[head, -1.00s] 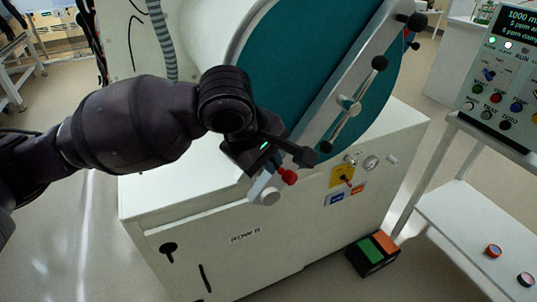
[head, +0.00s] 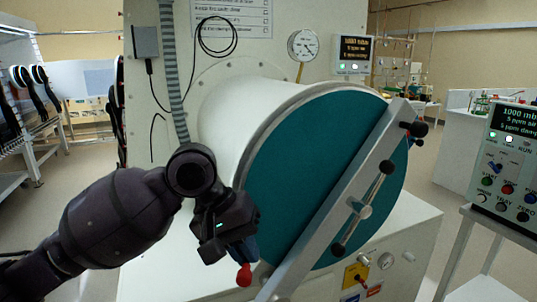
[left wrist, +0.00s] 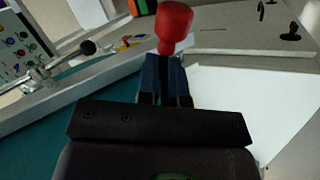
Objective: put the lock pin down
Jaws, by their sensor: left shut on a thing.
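The lock pin (head: 243,275) shows as a red knob. My left gripper (head: 247,252) is shut on it, with the red end sticking out below the fingers. In the left wrist view the red lock pin (left wrist: 174,24) stands out past the blue fingertips of my left gripper (left wrist: 164,65); its shank is hidden between the fingers. In the head view the pin is just left of the lower part of the grey clamp bar (head: 318,205) across the round door. It looks apart from the bar, but I cannot tell the depth. My right gripper is not in view.
The teal round door (head: 290,170) of the white chamber is right beside my left gripper. A bar handle with black knobs (head: 362,208) sticks out from the clamp bar. The cabinet front carries a yellow switch plate (head: 355,275). A control panel (head: 510,165) stands at right.

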